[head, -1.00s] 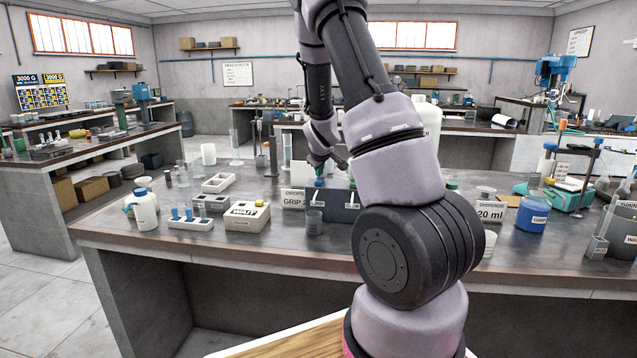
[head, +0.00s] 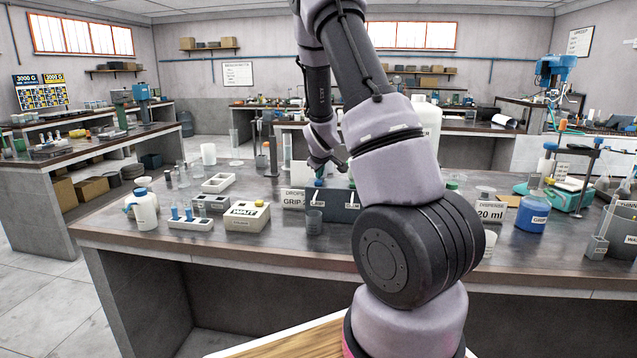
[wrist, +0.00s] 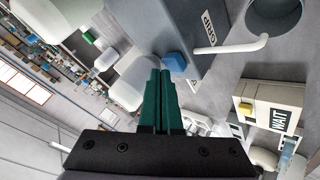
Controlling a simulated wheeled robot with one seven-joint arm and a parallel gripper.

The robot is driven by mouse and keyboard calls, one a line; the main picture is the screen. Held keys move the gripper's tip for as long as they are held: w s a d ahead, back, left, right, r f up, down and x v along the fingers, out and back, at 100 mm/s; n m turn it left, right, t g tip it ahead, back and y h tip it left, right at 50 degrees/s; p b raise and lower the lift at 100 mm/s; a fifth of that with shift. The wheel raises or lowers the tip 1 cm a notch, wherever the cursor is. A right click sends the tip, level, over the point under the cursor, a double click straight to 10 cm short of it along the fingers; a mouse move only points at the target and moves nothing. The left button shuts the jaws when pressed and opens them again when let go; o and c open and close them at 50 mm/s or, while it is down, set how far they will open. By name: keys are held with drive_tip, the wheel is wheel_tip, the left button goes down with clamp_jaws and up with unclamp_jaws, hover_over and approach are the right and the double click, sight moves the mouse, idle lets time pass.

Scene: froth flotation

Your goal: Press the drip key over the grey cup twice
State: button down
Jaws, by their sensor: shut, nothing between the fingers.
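The blue drip key (head: 319,182) sits on top of a dark grey dispenser box (head: 345,206). In the wrist view the blue key (wrist: 176,62) shows beside the box's "GRIP" label. A white spout (wrist: 232,47) runs from the box to the grey cup (wrist: 275,14). The grey cup (head: 314,222) stands on the bench in front of the box. My gripper (wrist: 160,74) has its green fingers together and empty. Its tips appear close to the blue key; I cannot tell whether they touch. In the head view the fingers are mostly hidden above the key.
A white box marked "WAIT" (head: 247,215) with a yellow button stands left of the cup. A rack with blue-capped vials (head: 190,222) and a white bottle (head: 144,210) are farther left. A blue-filled bottle (head: 532,212) stands at right. The bench front is mostly clear.

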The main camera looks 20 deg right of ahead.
sight(319, 182)
drive_tip(key=shift+f, duration=0.55)
idle(0.9)
drive_tip(key=shift+r, duration=0.9)
drive_tip(key=shift+r, duration=0.1)
drive_tip(key=shift+r, duration=2.45)
